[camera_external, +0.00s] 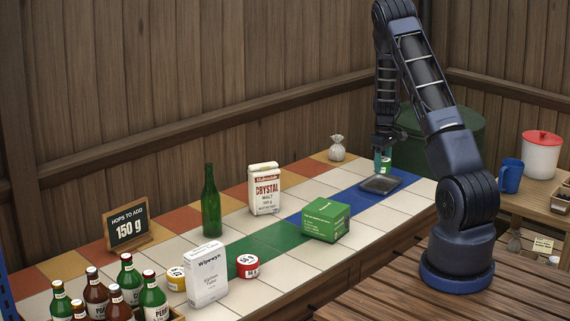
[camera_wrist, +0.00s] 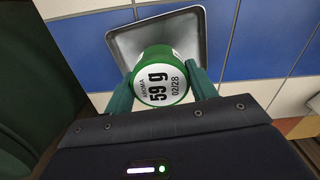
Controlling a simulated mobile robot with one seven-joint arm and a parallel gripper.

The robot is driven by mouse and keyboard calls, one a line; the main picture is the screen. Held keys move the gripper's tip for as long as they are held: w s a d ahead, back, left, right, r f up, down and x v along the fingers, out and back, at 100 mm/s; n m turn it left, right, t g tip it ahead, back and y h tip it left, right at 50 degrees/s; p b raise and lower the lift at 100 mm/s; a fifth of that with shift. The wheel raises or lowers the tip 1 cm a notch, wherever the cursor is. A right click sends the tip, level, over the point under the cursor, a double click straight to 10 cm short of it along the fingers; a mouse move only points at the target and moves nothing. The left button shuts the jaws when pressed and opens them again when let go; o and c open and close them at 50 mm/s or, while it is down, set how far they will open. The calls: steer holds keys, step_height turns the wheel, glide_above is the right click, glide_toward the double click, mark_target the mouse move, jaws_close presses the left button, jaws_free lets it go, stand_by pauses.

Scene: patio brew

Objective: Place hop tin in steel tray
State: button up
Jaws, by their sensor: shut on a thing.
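The hop tin is a small round green tin with a white lid marked "AROMA 59 g 02/28" (camera_wrist: 162,84). My gripper (camera_wrist: 160,88) is shut on it, one teal finger on each side. The steel tray (camera_wrist: 192,22) is a shallow square metal tray, and the tin covers its near part in the wrist view. In the external view the tray (camera_external: 381,185) lies on blue tiles at the far right of the counter. My gripper (camera_external: 383,160) holds the tin (camera_external: 386,165) upright above the tray's back part. Whether the tin touches the tray is unclear.
A green box (camera_external: 326,220), a malt bag (camera_external: 264,188), a small pouch (camera_external: 337,148) and a green bottle (camera_external: 211,203) stand on the counter. Red (camera_external: 248,266) and yellow (camera_external: 176,279) tins sit near a white box (camera_external: 208,273). A dark green barrel (camera_external: 465,140) stands behind the tray.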

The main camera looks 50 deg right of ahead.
steer(key=shift+f, duration=2.55)
steer(key=shift+f, duration=0.15)
steer(key=o, duration=1)
